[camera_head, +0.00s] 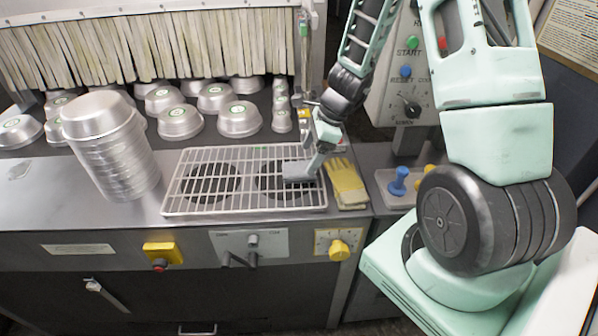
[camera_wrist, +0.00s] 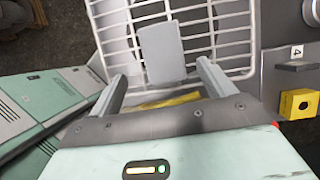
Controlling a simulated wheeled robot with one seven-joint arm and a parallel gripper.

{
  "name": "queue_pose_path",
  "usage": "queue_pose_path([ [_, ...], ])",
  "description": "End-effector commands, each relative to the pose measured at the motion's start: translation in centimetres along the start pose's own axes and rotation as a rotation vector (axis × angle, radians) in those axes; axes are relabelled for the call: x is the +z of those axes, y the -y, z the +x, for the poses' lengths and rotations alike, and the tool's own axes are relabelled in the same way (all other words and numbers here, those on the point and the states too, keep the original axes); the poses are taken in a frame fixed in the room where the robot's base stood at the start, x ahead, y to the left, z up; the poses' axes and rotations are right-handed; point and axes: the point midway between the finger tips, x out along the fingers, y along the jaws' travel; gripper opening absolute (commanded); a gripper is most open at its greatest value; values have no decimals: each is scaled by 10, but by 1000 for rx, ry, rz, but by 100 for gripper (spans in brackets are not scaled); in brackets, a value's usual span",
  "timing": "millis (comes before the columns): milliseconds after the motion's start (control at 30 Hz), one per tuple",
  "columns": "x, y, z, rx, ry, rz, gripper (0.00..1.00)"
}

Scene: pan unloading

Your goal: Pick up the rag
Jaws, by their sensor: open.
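The rag appears to be a flat grey rectangular piece (camera_head: 297,171) on the right end of the white wire rack (camera_head: 190,212). In the wrist view the grey rag (camera_wrist: 161,50) lies ahead of my gripper (camera_wrist: 163,76), its near end in line with the gap between the fingertips. My gripper (camera_head: 312,168) is open, with nothing seen held between its fingers. It is just above the right end of the rack, close to the rag. I cannot tell whether a finger touches it.
Yellow folded gloves or cloth (camera_head: 346,184) lie right of the rack. A tall stack of metal pans (camera_head: 120,150) stands left of it. Several upturned pans sit behind, before a strip curtain (camera_head: 140,45). A control box (camera_head: 400,75) stands right of my forearm.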

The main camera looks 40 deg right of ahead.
Motion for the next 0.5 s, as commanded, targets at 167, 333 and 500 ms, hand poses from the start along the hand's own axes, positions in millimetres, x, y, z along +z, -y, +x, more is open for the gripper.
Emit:
queue_pose_path([
  [167, 3, 3, 17, 3, 1, 2, 82],
  [333, 4, 5, 40, 3, 1, 2, 82],
  [500, 5, 5, 51, 1, 1, 0, 82],
])
